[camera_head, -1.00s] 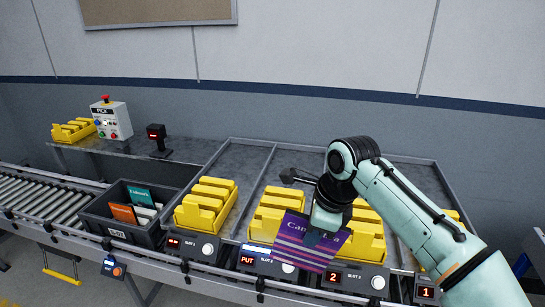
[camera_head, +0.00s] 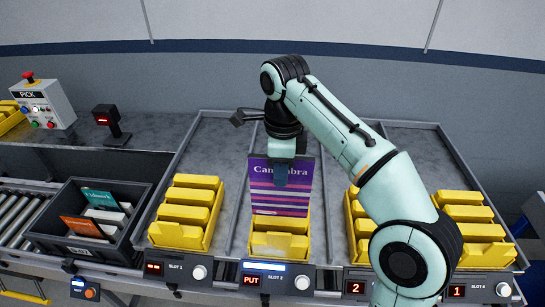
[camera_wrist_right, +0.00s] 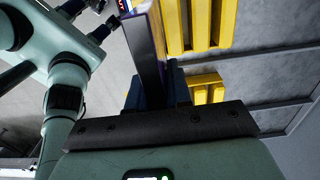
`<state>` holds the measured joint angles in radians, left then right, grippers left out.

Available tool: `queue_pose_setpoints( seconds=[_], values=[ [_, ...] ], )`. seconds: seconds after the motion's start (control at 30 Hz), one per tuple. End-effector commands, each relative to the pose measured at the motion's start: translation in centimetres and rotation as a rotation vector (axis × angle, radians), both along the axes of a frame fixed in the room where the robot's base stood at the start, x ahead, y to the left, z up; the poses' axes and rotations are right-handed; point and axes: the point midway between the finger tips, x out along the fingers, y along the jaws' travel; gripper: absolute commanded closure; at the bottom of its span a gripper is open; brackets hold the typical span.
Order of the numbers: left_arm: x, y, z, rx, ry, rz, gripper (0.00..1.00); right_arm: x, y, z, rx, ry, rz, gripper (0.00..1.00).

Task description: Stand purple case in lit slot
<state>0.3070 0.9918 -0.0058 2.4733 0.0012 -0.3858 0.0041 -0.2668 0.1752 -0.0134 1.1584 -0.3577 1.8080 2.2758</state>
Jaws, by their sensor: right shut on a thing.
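The purple case (camera_head: 280,199), with pale stripes and the word "Cambra" partly covered, is upright in my right gripper (camera_head: 281,178). The gripper is shut on its upper part. In the right wrist view the case (camera_wrist_right: 146,55) shows nearly edge-on between the fingers. Its lower edge is at or just above the yellow rack (camera_head: 279,245) of slot 2; I cannot tell whether it touches. The slot 2 display (camera_head: 253,280) is lit and reads "PUT". My left gripper is not in view.
Other yellow racks stand at slot 1 (camera_head: 187,212) on the left and slot 4 (camera_head: 474,231) on the right; my right arm partly hides the one between. A dark tote (camera_head: 122,246) with several cases is at left. A control box (camera_head: 43,106) stands behind it.

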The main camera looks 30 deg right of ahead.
Motion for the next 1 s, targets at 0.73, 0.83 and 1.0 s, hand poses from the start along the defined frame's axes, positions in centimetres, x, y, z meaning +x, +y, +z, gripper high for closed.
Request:
queue_pose_setpoints(
  seconds=[0.73, 0.83, 1.0],
  values=[
    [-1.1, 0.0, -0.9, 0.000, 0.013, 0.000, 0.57, 0.0, 0.0, -4.6, 0.000, 0.000, -0.001, 1.00],
    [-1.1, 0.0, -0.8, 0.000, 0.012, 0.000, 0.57, 0.0, 0.0, -4.6, -0.001, -0.001, -0.001, 1.00],
    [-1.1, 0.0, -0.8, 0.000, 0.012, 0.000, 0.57, 0.0, 0.0, -4.6, -0.001, -0.001, -0.001, 1.00]
  ],
)
